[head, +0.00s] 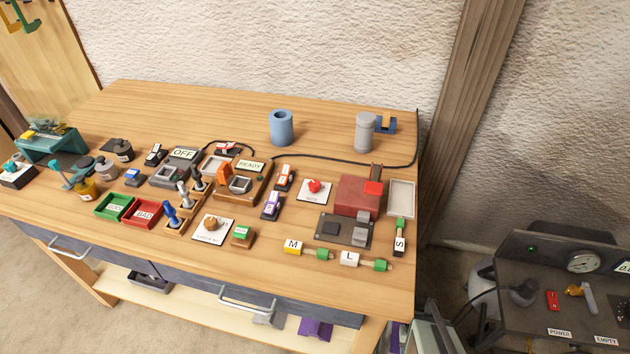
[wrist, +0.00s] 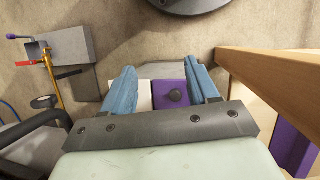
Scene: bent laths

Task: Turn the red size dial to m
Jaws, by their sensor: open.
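The red dial (head: 314,186) sits on a square white plate (head: 305,198) on the right half of the bench, left of a dark red block. Its markings are too small to read. In the wrist view, my gripper (wrist: 165,82) has its two blue fingers apart, with floor and a white and purple thing (wrist: 172,95) showing between them. Whether that thing is touched I cannot tell, but it looks lower down. The dial does not show in the wrist view, and my gripper is not clearly visible in the head view.
A red block (head: 357,196) stands right of the dial, a grey board (head: 343,230) below it. Pieces labelled M (head: 292,247), L (head: 349,259) and S (head: 399,246) lie near the front right. A brown knob (head: 211,224) on another white plate is to the left. A black cable runs behind.

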